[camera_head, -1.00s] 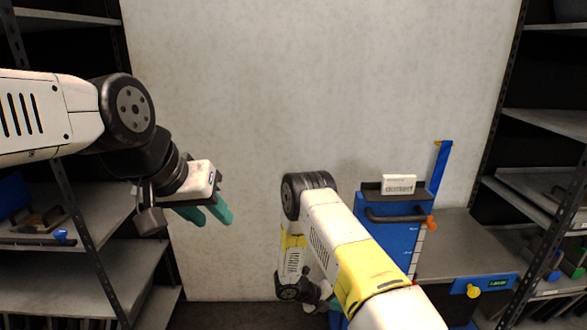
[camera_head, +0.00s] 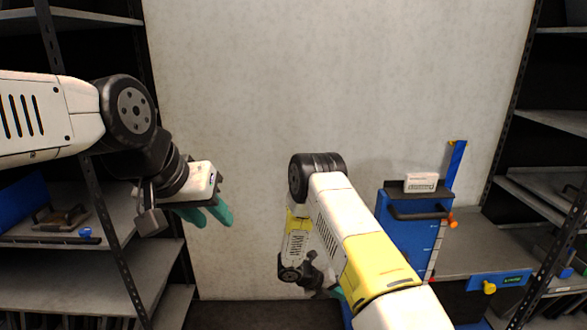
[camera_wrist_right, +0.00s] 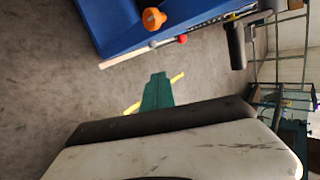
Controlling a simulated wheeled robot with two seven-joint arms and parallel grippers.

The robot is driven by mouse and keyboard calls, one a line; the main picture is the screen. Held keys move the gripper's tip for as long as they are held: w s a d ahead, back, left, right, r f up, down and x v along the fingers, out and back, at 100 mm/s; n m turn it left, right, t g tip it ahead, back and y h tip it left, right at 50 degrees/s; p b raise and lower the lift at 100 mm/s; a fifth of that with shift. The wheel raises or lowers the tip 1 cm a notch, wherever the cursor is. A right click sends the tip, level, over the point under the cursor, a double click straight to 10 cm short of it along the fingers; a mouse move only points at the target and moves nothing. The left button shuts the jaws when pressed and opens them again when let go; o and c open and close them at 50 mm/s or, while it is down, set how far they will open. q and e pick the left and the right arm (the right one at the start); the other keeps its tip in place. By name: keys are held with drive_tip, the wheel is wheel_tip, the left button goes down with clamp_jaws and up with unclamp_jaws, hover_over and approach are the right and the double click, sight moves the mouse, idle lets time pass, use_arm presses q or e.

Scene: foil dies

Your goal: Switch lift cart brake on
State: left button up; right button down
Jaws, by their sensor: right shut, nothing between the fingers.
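The lift cart (camera_head: 405,238) is blue with a black push handle (camera_head: 420,215) and stands right of centre in the head view, partly hidden by my right arm. An orange knob (camera_head: 453,222) sits on its side. In the right wrist view the cart's blue body (camera_wrist_right: 115,22) shows with the orange knob (camera_wrist_right: 154,18) and a small red-tipped lever (camera_wrist_right: 182,39). My right gripper (camera_wrist_right: 157,76) is shut and empty, its teal fingers together below the lever in the picture, apart from it. My left gripper (camera_head: 217,223) is open and empty, far left of the cart.
A white box (camera_head: 420,183) lies on top of the cart. Shelf racks stand at left (camera_head: 100,262) and right (camera_head: 560,120). A blue bracket with a yellow knob (camera_head: 489,287) is on the shelf right of the cart. The pale wall between is bare.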

drive_tip(key=s+d+r+m+g+y, duration=0.1)
drive_tip(key=s+r+m+y, duration=0.15)
drive_tip(key=r+m, duration=1)
drive_tip(key=s+d+r+m+y, duration=0.1)
drive_tip(key=s+r+m+y, duration=0.35)
drive_tip(key=r, duration=1.45)
drive_tip(key=s+a+r+m+t+y, duration=0.2)
drive_tip(key=s+r+m, duration=0.6)
drive_tip(key=m, duration=0.1)
drive_tip(key=s+a+r+m+t+y, duration=0.1)
drive_tip(key=s+r+m+t+y, duration=0.1)
drive_tip(key=s+r+m, duration=0.7)
drive_tip(key=shift+s+a+r+t, duration=0.25)
drive_tip(key=shift+a+t, duration=0.15)
drive_tip(key=shift+t, duration=0.3)
